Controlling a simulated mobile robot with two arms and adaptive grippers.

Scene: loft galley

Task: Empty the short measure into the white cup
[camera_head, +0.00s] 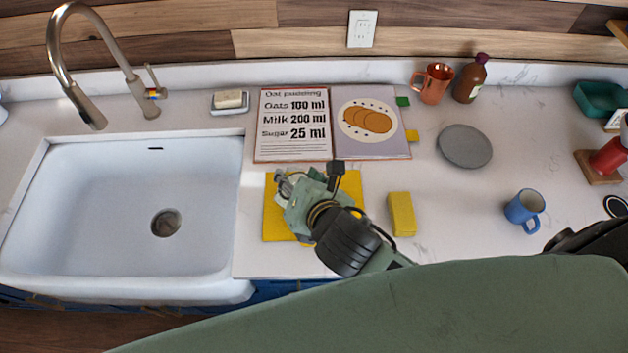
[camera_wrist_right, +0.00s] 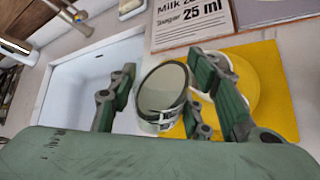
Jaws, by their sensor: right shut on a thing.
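My right gripper (camera_head: 308,186) is over the yellow mat (camera_head: 272,222), between the sink and the yellow sponge. In the right wrist view its fingers (camera_wrist_right: 168,100) are shut on a small metal measure (camera_wrist_right: 160,92), whose round mouth faces the camera. Its grey inside shows; I cannot tell what it holds. A white rim, likely the white cup (camera_wrist_right: 222,62), shows partly behind the right-hand finger, over the yellow mat. The measure is beside it in the picture; the finger hides most of the cup. In the head view the gripper covers this spot. My left gripper is not in view.
The white sink (camera_head: 90,200) lies left under a tap (camera_head: 110,75). A recipe book (camera_head: 292,125) lies open behind the mat. A yellow sponge (camera_head: 401,214), grey plate (camera_head: 465,146), blue mug (camera_head: 524,208), copper mug (camera_head: 432,84) and brown bottle (camera_head: 470,80) stand right.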

